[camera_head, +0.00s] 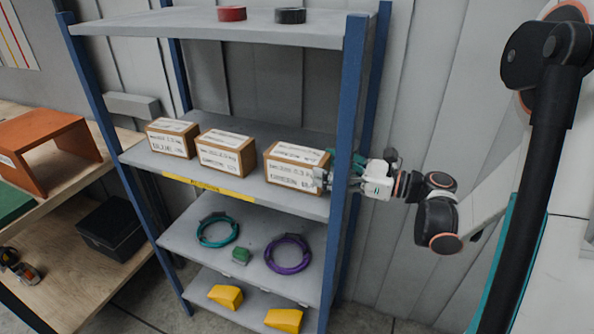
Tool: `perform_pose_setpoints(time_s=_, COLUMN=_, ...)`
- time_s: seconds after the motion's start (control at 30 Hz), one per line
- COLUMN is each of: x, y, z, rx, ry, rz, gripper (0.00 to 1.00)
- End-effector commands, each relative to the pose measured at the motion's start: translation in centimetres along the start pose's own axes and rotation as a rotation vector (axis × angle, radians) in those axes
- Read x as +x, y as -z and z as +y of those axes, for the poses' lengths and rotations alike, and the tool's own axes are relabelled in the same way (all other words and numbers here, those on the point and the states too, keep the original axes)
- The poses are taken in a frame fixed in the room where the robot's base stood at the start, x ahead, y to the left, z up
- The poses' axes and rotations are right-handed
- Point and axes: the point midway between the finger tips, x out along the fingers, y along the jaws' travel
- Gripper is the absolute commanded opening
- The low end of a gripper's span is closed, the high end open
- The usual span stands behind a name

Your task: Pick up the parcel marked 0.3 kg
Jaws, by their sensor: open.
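Three brown cardboard parcels with white labels stand in a row on the middle shelf: the left parcel (172,138), the middle parcel (225,153) and the right parcel (296,168). The small print is blurred; the right label may read 0.3 kg, but I cannot confirm it. My gripper (326,176) is open at the right end of the shelf, close to the right side of the right parcel. The blue front post hides part of it, and I cannot tell whether it touches the parcel.
The rack's right post (348,130) stands between my wrist and the parcels. A top shelf (190,27) with red and black rolls hangs above. Lower shelves hold a teal ring (203,235), a purple ring (270,258) and yellow wedges. A wooden bench (75,180) is left.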

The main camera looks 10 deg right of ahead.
Motion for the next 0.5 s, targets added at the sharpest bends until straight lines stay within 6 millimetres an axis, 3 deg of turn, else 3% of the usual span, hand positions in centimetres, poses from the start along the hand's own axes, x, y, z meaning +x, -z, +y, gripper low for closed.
perform_pose_setpoints(time_s=0.2, x=2.4, y=0.1, z=0.1, rx=0.0, ry=-0.002, rz=0.0, gripper=0.68)
perform_pose_setpoints(time_s=0.47, x=2.5, y=0.0, z=0.0, rx=0.0, ry=0.0, rz=0.0, gripper=0.68)
perform_pose_setpoints(time_s=0.5, x=2.5, y=0.0, z=0.0, rx=0.0, ry=0.0, rz=0.0, gripper=0.59)
